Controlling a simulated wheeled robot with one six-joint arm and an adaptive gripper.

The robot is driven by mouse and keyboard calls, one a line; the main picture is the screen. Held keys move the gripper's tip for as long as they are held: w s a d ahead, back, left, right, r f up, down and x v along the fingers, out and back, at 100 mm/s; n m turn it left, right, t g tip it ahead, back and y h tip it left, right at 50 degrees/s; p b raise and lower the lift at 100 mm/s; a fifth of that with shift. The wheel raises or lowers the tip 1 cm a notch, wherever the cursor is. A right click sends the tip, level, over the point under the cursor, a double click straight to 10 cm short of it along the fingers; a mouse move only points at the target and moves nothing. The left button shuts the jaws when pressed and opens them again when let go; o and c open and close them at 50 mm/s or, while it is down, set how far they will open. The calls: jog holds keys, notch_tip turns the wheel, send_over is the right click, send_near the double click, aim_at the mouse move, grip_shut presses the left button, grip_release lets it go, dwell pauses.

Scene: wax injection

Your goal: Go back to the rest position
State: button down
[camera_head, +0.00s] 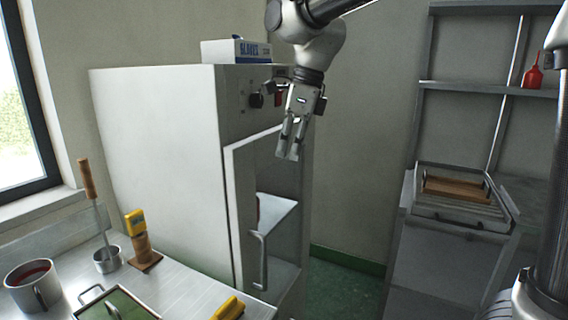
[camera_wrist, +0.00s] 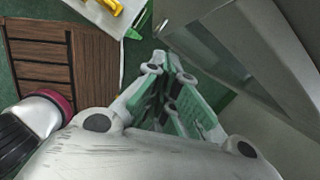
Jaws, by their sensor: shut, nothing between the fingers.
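My gripper (camera_head: 289,152) hangs from my arm in the upper middle of the head view, pointing down. Its fingers are shut with nothing between them. It is in front of the white cabinet (camera_head: 150,150), beside the opening of its partly open door (camera_head: 243,210). In the wrist view my gripper (camera_wrist: 172,62) shows its green-sided fingers close together, pointing toward the floor. A grey panel, which seems to be the cabinet door (camera_wrist: 215,60), lies close to the right of the fingers.
A metal table (camera_head: 190,290) at lower left holds a red-filled pot (camera_head: 32,285), a ladle (camera_head: 105,255) and a yellow-topped tool (camera_head: 135,225). A glove box (camera_head: 235,50) lies on the cabinet. A shelf rack (camera_head: 470,88) and tray (camera_head: 450,208) stand right. Green floor (camera_head: 345,285) between is clear.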

jog(key=s+d+f+n+t+h, duration=0.1)
jog(key=s+d+f+n, duration=0.1)
jog(key=s+d+n, duration=0.4)
jog(key=s+d+f+n+t+h, duration=0.1)
jog(key=s+d+n, duration=0.5)
jog(key=d, duration=0.9)
jog(key=s+d+f+n+t, duration=0.2)
jog(key=s+d+n, duration=0.5)
jog(key=d, duration=0.4)
jog(key=shift+f+n+h, duration=0.4)
jog(key=shift+f, duration=0.35)
